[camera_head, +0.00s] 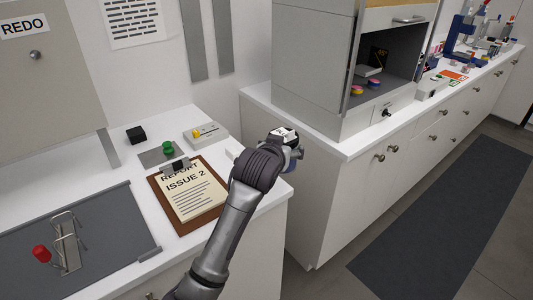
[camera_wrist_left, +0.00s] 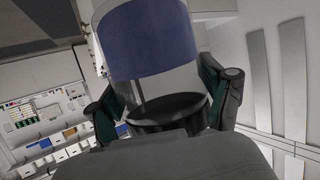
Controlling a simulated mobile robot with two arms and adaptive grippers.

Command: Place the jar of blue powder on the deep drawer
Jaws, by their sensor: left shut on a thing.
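The jar of blue powder (camera_wrist_left: 150,42) is clear, with a blue band of powder and a dark round end towards my palm in the left wrist view. My left gripper (camera_wrist_left: 165,100) is shut on it, with a finger on each side. In the head view my left gripper (camera_head: 287,150) is in the air above the gap between the two counters; it hides most of the jar, and a bluish part (camera_head: 291,164) shows beside it. White drawer fronts with round knobs (camera_head: 380,158) line the right counter and look closed. I cannot tell which one is the deep drawer.
A grey cabinet (camera_head: 310,55) stands on the right counter. The floor by the dark mat (camera_head: 450,220) is clear.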

